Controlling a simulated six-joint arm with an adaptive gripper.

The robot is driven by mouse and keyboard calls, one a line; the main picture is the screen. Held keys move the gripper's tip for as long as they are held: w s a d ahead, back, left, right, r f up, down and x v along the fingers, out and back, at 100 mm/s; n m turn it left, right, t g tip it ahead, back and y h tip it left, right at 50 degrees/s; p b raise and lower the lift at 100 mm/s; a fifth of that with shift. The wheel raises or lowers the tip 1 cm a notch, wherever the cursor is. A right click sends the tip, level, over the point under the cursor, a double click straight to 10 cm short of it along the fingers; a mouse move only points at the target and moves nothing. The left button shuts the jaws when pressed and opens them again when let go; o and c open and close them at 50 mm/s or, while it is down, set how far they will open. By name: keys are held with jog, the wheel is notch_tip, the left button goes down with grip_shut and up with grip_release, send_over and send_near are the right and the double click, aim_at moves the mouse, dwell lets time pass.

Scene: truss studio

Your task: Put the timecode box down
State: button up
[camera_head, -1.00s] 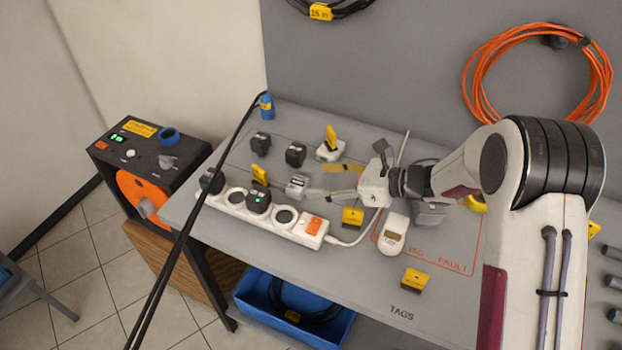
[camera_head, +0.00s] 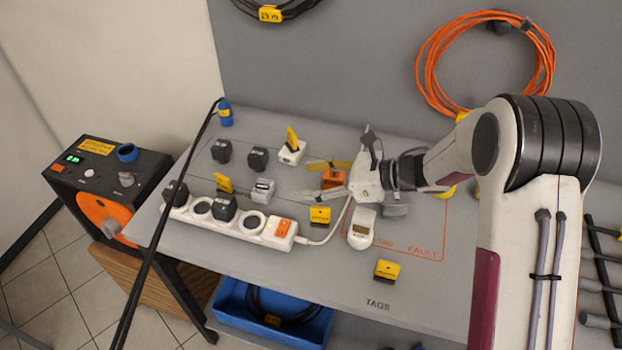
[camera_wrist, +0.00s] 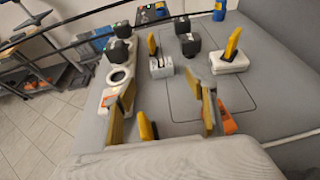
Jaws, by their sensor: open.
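A small grey-white box (camera_head: 262,190), which looks like the timecode box, stands on the grey table just behind the power strip. It also shows in the wrist view (camera_wrist: 161,67), beyond my fingertips, with nothing touching it. I cannot read its markings. My gripper (camera_head: 318,178) is open, to the right of the box, with a gap between them. In the wrist view my two yellow-padded fingers (camera_wrist: 168,104) are spread, with only bare table between their tips.
The white power strip (camera_head: 233,219) holds dark plugs. Two black adapters (camera_head: 258,158) and a white block with a yellow tag (camera_head: 291,152) stand behind. An orange block (camera_head: 333,179) sits beside my fingers. A white meter (camera_head: 361,228) and yellow tags (camera_head: 387,270) lie in front.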

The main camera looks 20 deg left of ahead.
dwell(0.4)
jog(key=w+d+r+m+t+h, duration=0.4)
jog(key=w+d+r+m+t, duration=0.55)
jog(key=d+r+m, duration=0.35)
jog(key=s+d+r+m+t+h, duration=0.1)
jog(key=s+d+r+m+h, duration=0.1)
jog(key=d+r+m+h, duration=0.4)
jog(key=s+d+r+m+t+h, duration=0.1)
jog(key=d+r+m+t, duration=0.1)
jog(key=d+m, duration=0.7)
jog(key=s+d+m+g+h, duration=0.1)
jog(key=s+d+m+h, duration=0.1)
jog(key=s+d+m, duration=0.45)
jog(key=s+d+m+g+h, duration=0.2)
jog(key=s+d+m, duration=0.1)
jog(key=s+m, duration=0.55)
jog(key=s+a+f+m+g, duration=0.1)
jog(key=s+f+m+g, duration=0.1)
jog(key=s+m, duration=0.3)
jog(key=s+a+f+m+g+y, duration=0.1)
jog(key=s+m, duration=0.5)
jog(key=s, duration=0.8)
notch_tip(320, 180, down, 3)
jog(key=shift+r+g+y, duration=0.15)
jog(key=shift+g+y, duration=0.15)
jog(key=shift+g, duration=0.15)
